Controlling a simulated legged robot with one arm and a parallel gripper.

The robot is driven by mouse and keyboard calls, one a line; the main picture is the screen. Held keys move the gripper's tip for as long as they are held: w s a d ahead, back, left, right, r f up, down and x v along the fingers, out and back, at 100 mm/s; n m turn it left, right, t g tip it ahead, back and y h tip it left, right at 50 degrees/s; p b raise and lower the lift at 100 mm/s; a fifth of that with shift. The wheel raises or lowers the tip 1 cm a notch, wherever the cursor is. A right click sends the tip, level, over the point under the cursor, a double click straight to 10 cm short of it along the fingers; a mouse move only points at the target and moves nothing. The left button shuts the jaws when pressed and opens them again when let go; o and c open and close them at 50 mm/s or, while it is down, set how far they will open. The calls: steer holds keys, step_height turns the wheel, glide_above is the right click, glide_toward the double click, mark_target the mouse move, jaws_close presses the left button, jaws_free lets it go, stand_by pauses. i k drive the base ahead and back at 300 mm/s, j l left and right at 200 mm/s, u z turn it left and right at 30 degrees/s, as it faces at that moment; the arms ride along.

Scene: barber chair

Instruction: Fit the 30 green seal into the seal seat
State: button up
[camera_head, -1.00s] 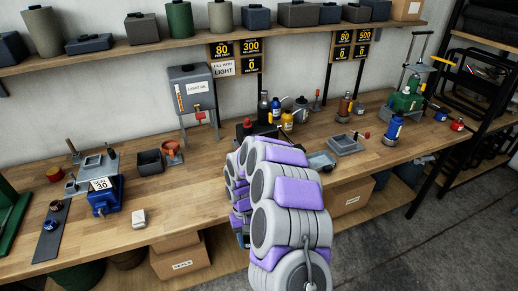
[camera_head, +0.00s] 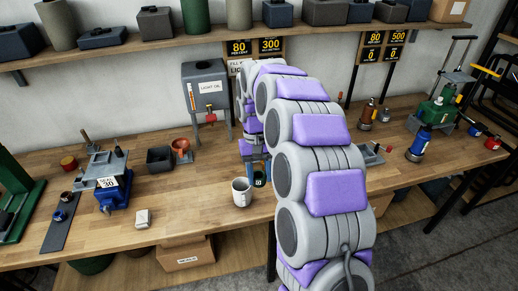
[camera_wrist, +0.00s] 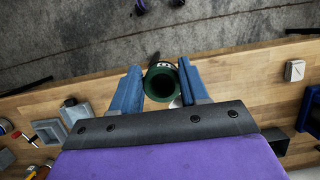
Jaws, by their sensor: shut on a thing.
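My gripper (camera_wrist: 160,90) has two blue fingers shut on the green seal (camera_wrist: 161,82), a dark green ring with an open middle. In the head view the seal (camera_head: 260,179) is held over the bench's front part, just right of a white mug (camera_head: 242,192). A blue unit (camera_head: 113,198) with a white label reading 30 stands on the bench to the left, well apart from my gripper. I cannot make out the seal seat's opening itself.
A small white block (camera_head: 143,218) lies right of the blue unit. A dark open box (camera_head: 160,160) and an orange funnel (camera_head: 181,148) stand behind. A dark strip (camera_head: 61,222) with small rings lies at the left. Bare wood lies between the white block and mug.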

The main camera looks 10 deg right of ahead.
mark_target(105, 167)
steer(key=i, duration=1.2)
